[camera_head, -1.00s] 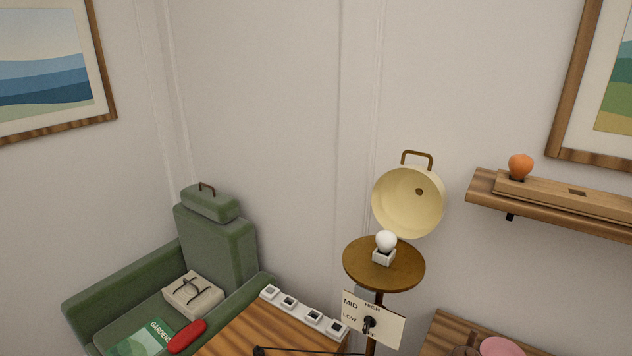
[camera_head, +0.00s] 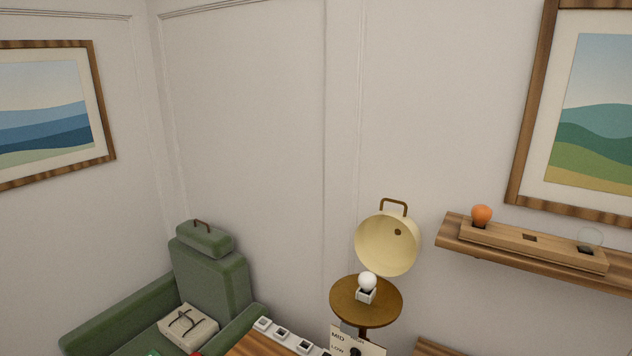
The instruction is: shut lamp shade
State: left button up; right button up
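The lamp shade (camera_head: 385,247) is a cream bowl with a brown handle (camera_head: 393,206) on its upper rim. It is tipped up and open, its hollow inside facing me, behind the round brown lamp plate (camera_head: 340,303). A white bulb (camera_head: 367,281) stands upright in a small white socket on the plate, uncovered by the shade. A dial card (camera_head: 343,340) marked MID and LOW shows below the plate, cut off by the bottom edge. Neither of my grippers shows in the head view.
A green armchair (camera_head: 209,277) stands at the left with a wrapped parcel on its seat. A wooden table with a row of white sockets (camera_head: 281,333) is at bottom centre. A wall shelf (camera_head: 450,240) at right holds an orange bulb (camera_head: 481,215). Framed pictures hang on both sides.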

aim_at(386, 254)
jog(key=z, duration=0.4)
jog(key=i+j+z, duration=0.1)
jog(key=z, duration=0.3)
jog(key=j+z, duration=0.15)
jog(key=z, duration=0.25)
jog(key=i+j+z, duration=0.1)
jog(key=z, duration=0.3)
